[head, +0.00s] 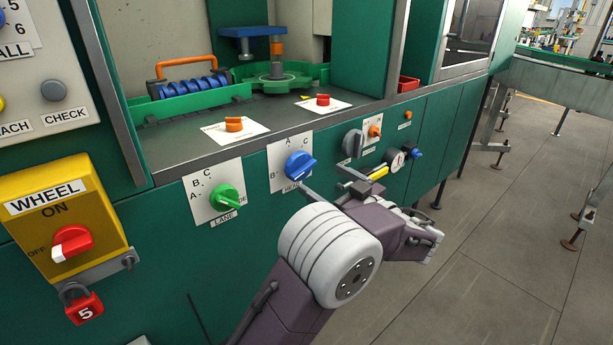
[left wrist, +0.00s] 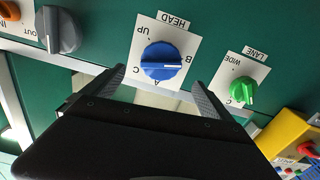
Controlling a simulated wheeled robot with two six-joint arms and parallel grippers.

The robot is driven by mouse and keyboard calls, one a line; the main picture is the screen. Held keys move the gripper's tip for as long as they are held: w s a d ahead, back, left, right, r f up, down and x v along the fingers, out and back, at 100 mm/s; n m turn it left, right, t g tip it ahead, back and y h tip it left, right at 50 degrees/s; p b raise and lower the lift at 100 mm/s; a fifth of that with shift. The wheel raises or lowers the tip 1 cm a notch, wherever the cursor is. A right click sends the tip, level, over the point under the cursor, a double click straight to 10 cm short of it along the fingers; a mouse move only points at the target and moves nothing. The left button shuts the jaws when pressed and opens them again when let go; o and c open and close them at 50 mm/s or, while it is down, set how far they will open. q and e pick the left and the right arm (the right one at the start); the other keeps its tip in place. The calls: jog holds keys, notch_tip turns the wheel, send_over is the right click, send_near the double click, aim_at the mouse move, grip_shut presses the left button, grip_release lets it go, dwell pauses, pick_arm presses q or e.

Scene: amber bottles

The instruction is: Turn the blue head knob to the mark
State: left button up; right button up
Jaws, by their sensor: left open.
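The blue head knob (head: 299,165) sits on a white plate lettered A and B on the green panel. In the left wrist view, which is upside down, the knob (left wrist: 160,61) has a white pointer line aimed right, close to the letter B. My left gripper (head: 323,175) is open in front of the panel, just right of and below the knob. In the left wrist view its two fingers (left wrist: 157,79) are spread, one toward each side of the knob, with nothing between them. Whether they touch the plate cannot be told. My right gripper is not in view.
A green lane knob (head: 226,197) is left of the blue one; a grey knob (head: 352,143) is to its right. A yellow wheel switch (head: 62,215) and a red padlock (head: 84,308) are at far left.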

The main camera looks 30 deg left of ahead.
aim_at(306, 170)
pick_arm(q)
jog(key=x, duration=0.8)
jog(key=shift+b, duration=0.3)
jog(key=c, duration=1.4)
jog(key=shift+f, duration=0.1)
